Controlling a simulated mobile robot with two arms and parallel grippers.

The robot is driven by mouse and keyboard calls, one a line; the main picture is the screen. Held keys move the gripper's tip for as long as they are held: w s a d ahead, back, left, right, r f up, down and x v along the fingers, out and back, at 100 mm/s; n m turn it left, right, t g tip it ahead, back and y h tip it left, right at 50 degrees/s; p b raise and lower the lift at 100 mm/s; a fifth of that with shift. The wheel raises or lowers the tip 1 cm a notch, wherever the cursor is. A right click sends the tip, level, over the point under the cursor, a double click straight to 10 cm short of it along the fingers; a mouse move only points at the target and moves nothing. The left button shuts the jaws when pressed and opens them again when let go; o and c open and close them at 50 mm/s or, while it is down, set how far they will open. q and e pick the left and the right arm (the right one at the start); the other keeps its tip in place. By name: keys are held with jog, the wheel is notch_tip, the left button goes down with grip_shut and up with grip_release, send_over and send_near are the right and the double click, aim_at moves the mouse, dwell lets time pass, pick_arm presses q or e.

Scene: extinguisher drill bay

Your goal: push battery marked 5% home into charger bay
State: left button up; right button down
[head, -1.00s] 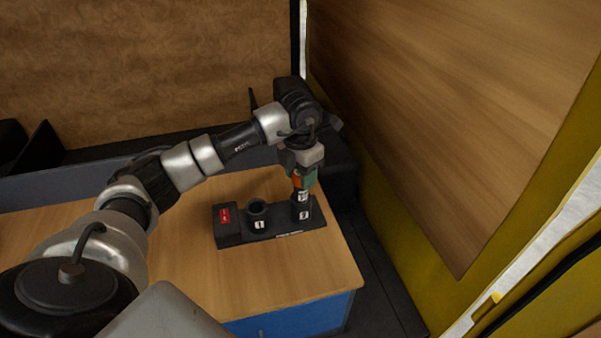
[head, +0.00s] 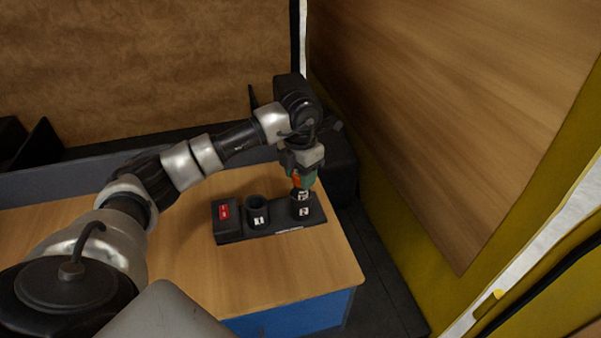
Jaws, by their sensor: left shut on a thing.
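The black charger (head: 262,236) lies on the wooden table, with a red display at its left end. Its left bay (head: 258,211) is an empty round cup with a white label. Its right bay (head: 301,212) also has a white label, and a battery (head: 302,195) stands upright in its mouth. The battery has a white label too small to read. My left gripper (head: 302,180), with orange and green parts at its fingers, points down over the right bay and is shut on the battery's top. How deep the battery sits is hard to tell. My right gripper is not in view.
The wooden table (head: 190,265) has clear room left of and in front of the charger. A yellow wall with a wood panel (head: 440,130) rises close on the right. A dark box stands behind my left wrist.

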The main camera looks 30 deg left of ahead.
pick_arm(q)
jog(key=shift+f+b, duration=1.45)
jog(key=shift+f, duration=0.45)
jog(key=o, duration=1.1)
notch_tip(320, 180, up, 10)
jog(key=shift+a+r+b, duration=0.1)
jog(key=shift+b, duration=1.05)
jog(key=shift+r, duration=0.35)
